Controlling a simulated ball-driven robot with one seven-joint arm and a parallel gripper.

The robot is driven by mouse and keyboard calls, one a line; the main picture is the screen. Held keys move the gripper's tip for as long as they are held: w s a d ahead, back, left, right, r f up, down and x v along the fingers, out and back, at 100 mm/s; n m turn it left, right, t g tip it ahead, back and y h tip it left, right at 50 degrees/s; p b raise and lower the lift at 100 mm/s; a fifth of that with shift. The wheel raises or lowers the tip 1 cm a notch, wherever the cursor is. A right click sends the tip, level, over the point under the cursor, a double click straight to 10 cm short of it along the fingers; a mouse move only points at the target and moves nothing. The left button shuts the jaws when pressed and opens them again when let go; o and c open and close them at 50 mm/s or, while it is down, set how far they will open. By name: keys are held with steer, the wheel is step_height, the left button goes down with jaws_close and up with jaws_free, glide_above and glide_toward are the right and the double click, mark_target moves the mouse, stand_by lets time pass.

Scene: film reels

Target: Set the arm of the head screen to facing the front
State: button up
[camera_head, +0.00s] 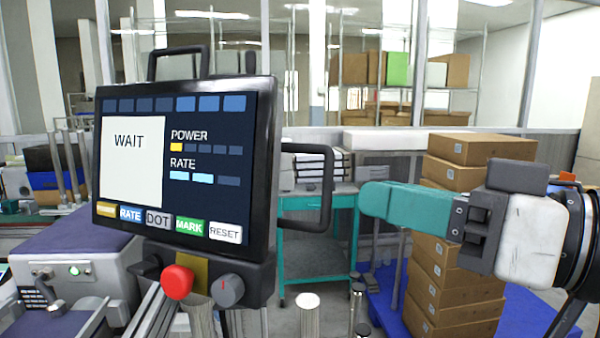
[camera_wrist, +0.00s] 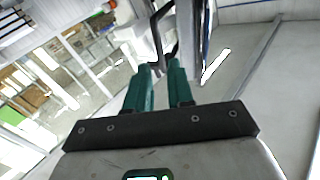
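The head screen (camera_head: 190,160) is a dark panel reading WAIT, POWER and RATE, and its face is turned toward the head camera, slightly angled. A black side handle (camera_head: 328,188) sticks out from its right edge, and another handle is on top. My gripper (camera_head: 366,200) has teal fingers pointing left, a little right of the side handle and apart from it in the picture. In the wrist view my gripper (camera_wrist: 162,72) is open, with an empty gap between the fingers. The dark handle (camera_wrist: 155,30) shows beyond the fingertips, with the screen seen nearly edge-on beside it. The screen's supporting arm is mostly hidden.
A red knob (camera_head: 177,282) and a grey dial (camera_head: 227,290) sit below the screen. Stacked cardboard boxes (camera_head: 455,285) stand behind my gripper. A teal cart (camera_head: 318,240) is behind the handle. A grey machine (camera_head: 75,262) is at lower left.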

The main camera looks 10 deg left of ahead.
mark_target(256, 177)
steer(key=p+x, duration=0.1)
steer(key=x, duration=0.8)
steer(key=shift+a, duration=0.1)
jaws_close()
